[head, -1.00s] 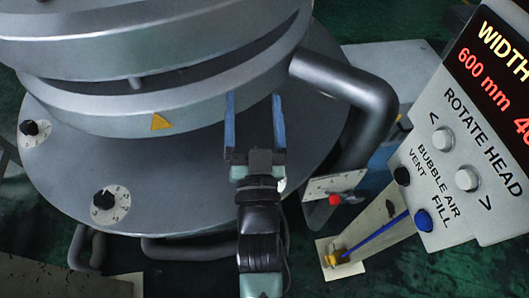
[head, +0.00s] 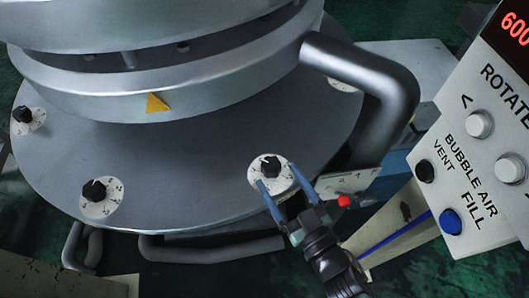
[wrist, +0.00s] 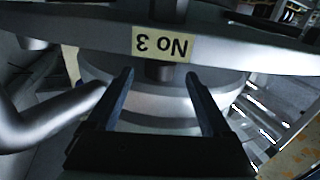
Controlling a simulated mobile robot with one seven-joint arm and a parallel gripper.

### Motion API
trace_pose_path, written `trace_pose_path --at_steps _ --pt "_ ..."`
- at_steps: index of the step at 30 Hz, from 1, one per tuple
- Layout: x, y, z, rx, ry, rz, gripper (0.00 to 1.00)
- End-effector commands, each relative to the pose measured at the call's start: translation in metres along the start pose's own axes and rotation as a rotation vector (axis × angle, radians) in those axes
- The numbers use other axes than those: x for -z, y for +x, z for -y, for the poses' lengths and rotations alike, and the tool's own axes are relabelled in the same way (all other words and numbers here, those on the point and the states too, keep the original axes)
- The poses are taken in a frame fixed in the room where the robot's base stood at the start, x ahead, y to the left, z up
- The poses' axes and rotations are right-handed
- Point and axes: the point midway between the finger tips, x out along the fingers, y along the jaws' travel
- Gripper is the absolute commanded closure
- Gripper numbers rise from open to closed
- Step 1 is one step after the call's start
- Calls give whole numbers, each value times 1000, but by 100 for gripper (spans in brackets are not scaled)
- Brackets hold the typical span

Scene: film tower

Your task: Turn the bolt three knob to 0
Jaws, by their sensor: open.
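A black knob (head: 270,167) on a round white dial (head: 256,175) sits near the front right edge of the grey disc. My gripper (head: 275,174) is open, with its blue fingers reaching over the front of this dial in the head view, one to each side of the knob; I cannot tell whether they touch it. In the wrist view, my open gripper (wrist: 159,73) points at the disc's edge, where a cream label (wrist: 160,44) reads "No 3" upside down. The knob's setting is too small to read.
Similar black knobs stand at the front left (head: 94,191) and far left (head: 22,114). A thick grey pipe (head: 375,75) curves down on the right. A red button (head: 344,201) is close right of my gripper. A control panel (head: 470,140) fills the right side.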

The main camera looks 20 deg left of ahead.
Motion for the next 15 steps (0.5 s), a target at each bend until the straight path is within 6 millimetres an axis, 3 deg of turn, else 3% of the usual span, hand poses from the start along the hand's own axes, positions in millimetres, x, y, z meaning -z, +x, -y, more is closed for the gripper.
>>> trace_pose_path --at_steps 6,15 --pt "0 45 1 3 -1 0 16" --pt "0 74 0 -1 0 1 16"
